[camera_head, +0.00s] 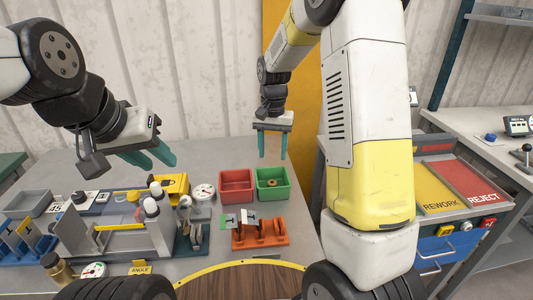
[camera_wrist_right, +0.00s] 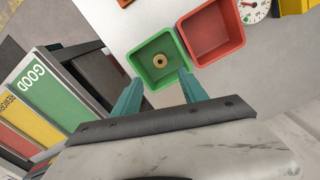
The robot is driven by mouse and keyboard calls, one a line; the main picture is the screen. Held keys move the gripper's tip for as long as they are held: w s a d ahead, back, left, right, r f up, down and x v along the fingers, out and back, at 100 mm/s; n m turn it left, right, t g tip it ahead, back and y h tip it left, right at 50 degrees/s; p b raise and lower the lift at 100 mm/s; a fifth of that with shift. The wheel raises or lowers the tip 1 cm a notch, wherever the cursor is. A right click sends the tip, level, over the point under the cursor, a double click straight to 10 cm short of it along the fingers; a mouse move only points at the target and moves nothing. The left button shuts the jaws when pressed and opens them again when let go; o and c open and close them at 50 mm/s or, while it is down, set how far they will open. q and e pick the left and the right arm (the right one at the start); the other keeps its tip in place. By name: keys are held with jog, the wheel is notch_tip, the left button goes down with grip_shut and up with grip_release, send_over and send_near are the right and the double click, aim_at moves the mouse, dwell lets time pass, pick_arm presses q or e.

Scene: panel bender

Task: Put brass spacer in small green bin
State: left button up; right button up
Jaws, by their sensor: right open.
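The brass spacer (camera_wrist_right: 160,60) is a small ring with a dark hole. It lies inside the small green bin (camera_wrist_right: 142,53), on its floor, as the right wrist view shows. In the head view the spacer (camera_head: 271,183) also shows inside the green bin (camera_head: 285,190). My right gripper (camera_head: 272,157) is open and empty, above and behind the green bin with its fingers pointing down. In the right wrist view its fingertips (camera_wrist_right: 160,78) are spread, near the bin in the picture. My left gripper (camera_head: 162,161) hangs at the left above the bench, its teal fingers apart with nothing between them.
A red bin (camera_head: 236,186) stands directly left of the green bin. An orange rack (camera_head: 262,233) stands in front of them. Fixtures, gauges and a yellow block (camera_head: 172,187) crowd the bench's left. REWORK (camera_head: 440,201) and REJECT (camera_head: 482,189) trays lie at the right.

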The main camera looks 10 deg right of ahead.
jog(key=s+d+r+n+t+y, duration=0.2)
jog(key=s+r+t, duration=0.1)
jog(key=s+r, duration=0.85)
jog(key=s+r+n+t, duration=0.2)
jog(key=s+r+t, duration=0.1)
jog(key=s, duration=0.9)
jog(key=shift+s+d+r, duration=0.25)
jog(key=shift+d+r, duration=0.1)
jog(key=shift+r, duration=0.25)
